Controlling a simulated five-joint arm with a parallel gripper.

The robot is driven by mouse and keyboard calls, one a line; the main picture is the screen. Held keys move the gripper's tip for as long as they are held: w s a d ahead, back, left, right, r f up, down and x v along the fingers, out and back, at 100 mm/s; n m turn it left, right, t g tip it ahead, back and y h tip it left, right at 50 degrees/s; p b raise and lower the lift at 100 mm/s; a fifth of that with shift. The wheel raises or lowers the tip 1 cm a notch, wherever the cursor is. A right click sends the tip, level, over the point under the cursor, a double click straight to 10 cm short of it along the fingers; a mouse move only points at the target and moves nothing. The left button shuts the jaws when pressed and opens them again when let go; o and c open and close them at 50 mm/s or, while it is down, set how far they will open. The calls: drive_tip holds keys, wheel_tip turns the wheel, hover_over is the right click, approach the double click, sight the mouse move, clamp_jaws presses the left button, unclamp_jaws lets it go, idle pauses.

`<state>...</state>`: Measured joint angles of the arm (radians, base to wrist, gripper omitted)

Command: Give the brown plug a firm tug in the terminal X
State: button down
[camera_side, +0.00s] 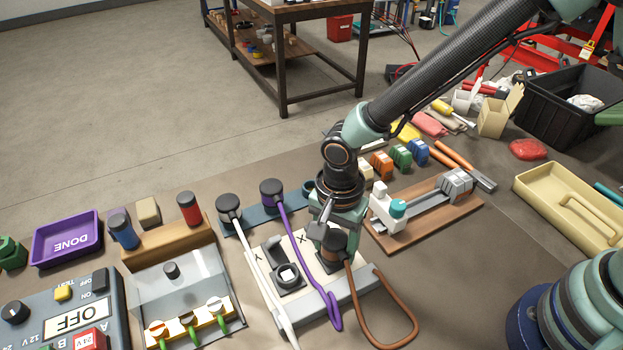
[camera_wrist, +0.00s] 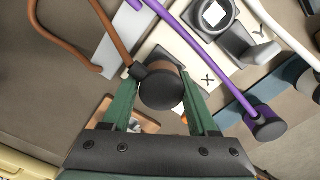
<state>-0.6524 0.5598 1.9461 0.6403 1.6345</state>
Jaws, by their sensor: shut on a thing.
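The brown plug (camera_side: 334,243), a dark round body with a brown cable (camera_side: 393,345), sits upright at the right terminal of the white block. It also shows in the wrist view (camera_wrist: 161,88), beside the letter X (camera_wrist: 207,79). My gripper (camera_side: 338,232) comes down from above and is shut on the plug, with a green finger on each side in the wrist view (camera_wrist: 162,100). The dark terminal X (camera_side: 322,262) is mostly hidden under the plug and fingers. I cannot tell how deep the plug is seated.
An empty terminal (camera_side: 287,277) is to the left on the same block. A purple-cabled plug (camera_side: 272,191) and a white-cabled plug (camera_side: 228,204) stand behind on a blue strip. A wooden board with a vise (camera_side: 440,203) is close on the right. The OFF panel (camera_side: 65,318) is at far left.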

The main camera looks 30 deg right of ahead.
drive_tip(key=c, duration=0.7)
unclamp_jaws()
drive_tip(key=shift+w+a+r, duration=0.1)
drive_tip(key=shift+a, duration=0.05)
clamp_jaws()
drive_tip(key=shift+r, duration=0.1)
drive_tip(key=shift+f, duration=0.2)
drive_tip(key=o, duration=0.5)
unclamp_jaws()
drive_tip(key=shift+o, duration=0.2)
